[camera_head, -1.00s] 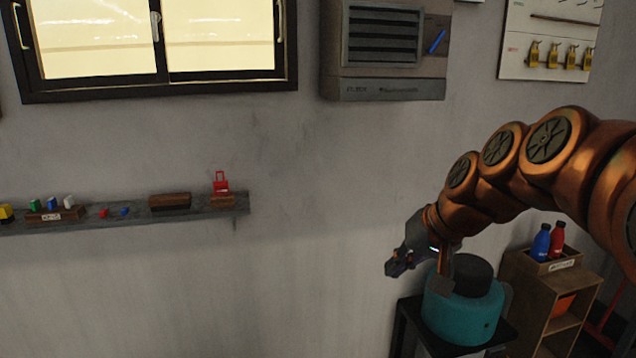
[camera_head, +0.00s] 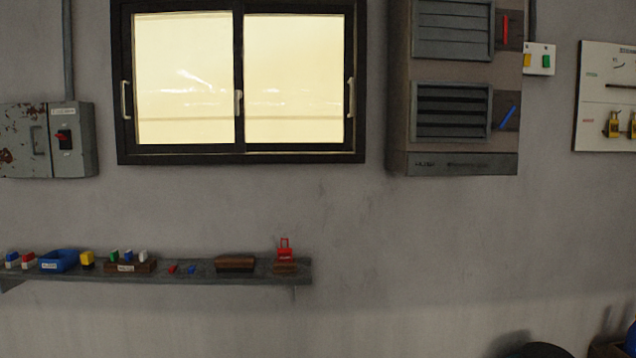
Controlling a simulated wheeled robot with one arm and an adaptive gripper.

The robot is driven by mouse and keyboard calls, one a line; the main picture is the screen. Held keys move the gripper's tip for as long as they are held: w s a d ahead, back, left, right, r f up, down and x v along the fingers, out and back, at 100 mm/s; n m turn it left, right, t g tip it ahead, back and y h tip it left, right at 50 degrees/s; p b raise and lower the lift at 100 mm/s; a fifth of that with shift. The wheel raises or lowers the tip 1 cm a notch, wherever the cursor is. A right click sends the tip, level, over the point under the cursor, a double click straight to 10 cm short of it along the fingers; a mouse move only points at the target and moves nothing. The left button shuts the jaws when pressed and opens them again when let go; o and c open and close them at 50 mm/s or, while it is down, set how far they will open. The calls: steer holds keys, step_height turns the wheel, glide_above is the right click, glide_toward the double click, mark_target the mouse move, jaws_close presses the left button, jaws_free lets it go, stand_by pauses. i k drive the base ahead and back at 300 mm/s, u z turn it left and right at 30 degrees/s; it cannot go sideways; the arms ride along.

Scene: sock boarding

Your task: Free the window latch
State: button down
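The window (camera_head: 240,158) is a dark-framed, two-pane sliding window high on the wall, left of the picture's middle, with bright yellowish panes. A small pale latch (camera_head: 239,102) sits on the middle rail between the panes; it is too small to tell its exact position. Pale pull handles are on the left side (camera_head: 125,100) and right side (camera_head: 351,97) of the frame. The panes look shut. My gripper is not in view.
A wall shelf (camera_head: 220,280) below the window holds a blue bin (camera_head: 59,260), coloured blocks, a dark brown block (camera_head: 235,263) and a red lockout piece (camera_head: 285,249). A grey switch box (camera_head: 48,140) is left, a vent unit (camera_head: 462,164) right. The wall between is bare.

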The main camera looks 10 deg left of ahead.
mark_target(237, 94)
steer(key=k, duration=0.65)
steer(key=u, duration=0.35)
steer(key=i, duration=0.3)
steer(key=u, duration=1)
steer(key=i, duration=0.7)
steer(key=u, duration=0.35)
steer(key=i, duration=1.1)
steer(key=z, duration=0.5)
